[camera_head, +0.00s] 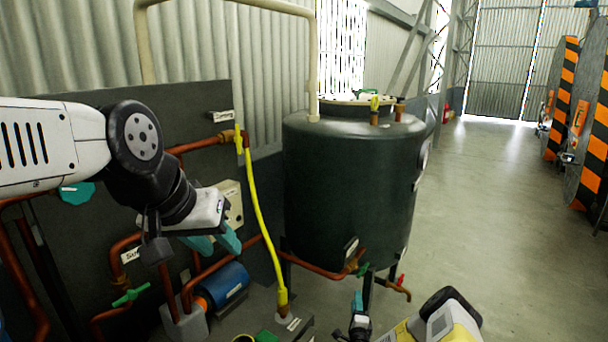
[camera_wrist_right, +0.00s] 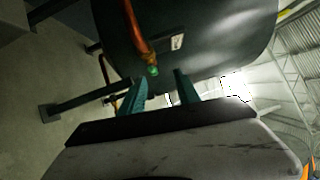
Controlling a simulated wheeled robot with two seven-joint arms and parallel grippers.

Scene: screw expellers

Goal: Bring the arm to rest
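My left arm comes in from the left, bent at a black joint. Its left gripper (camera_head: 214,241) hangs in front of the dark pipe panel, with two teal fingers pointing down and a small gap between them; nothing shows between them.
The dark green tank (camera_head: 347,188) stands on legs at the centre, with a copper outlet and red-handled valve (camera_head: 398,287) low down. A yellow hose (camera_head: 262,215) and blue motor (camera_head: 222,285) are close to the left arm. Open floor (camera_head: 490,200) lies to the right.

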